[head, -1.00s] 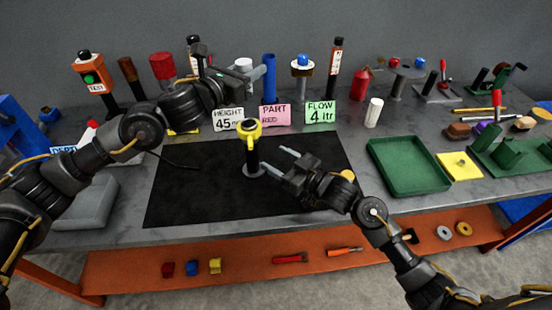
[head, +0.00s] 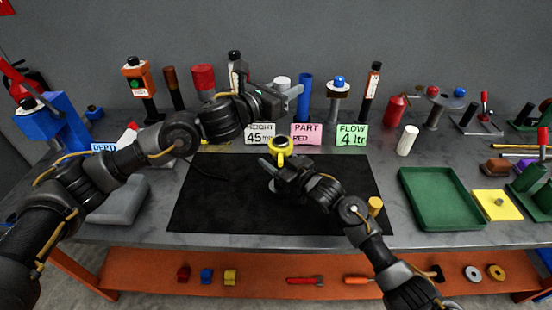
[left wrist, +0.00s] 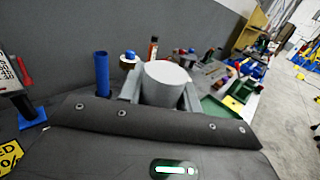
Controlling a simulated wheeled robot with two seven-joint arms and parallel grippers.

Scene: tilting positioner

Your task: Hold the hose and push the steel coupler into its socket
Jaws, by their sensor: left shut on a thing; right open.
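A black post with a yellow ring top (head: 281,143) stands on the dark mat. My right gripper (head: 270,168) is open in front of it and hides most of the post; I cannot tell whether they touch. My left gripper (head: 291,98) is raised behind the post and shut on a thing. In the left wrist view a light grey cylinder (left wrist: 166,82) shows between its fingers; a pale top (head: 282,82) shows there in the head view. I cannot tell whether this is the steel coupler. A thin black line (head: 208,172) on the mat may be the hose.
Sign cards (head: 305,134) and a blue cylinder (head: 305,97) stand behind the post. A green tray (head: 440,228) and a white cylinder (head: 407,140) are to the right. A grey block (head: 118,203) is at the left. The black mat's (head: 230,215) front is mostly clear.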

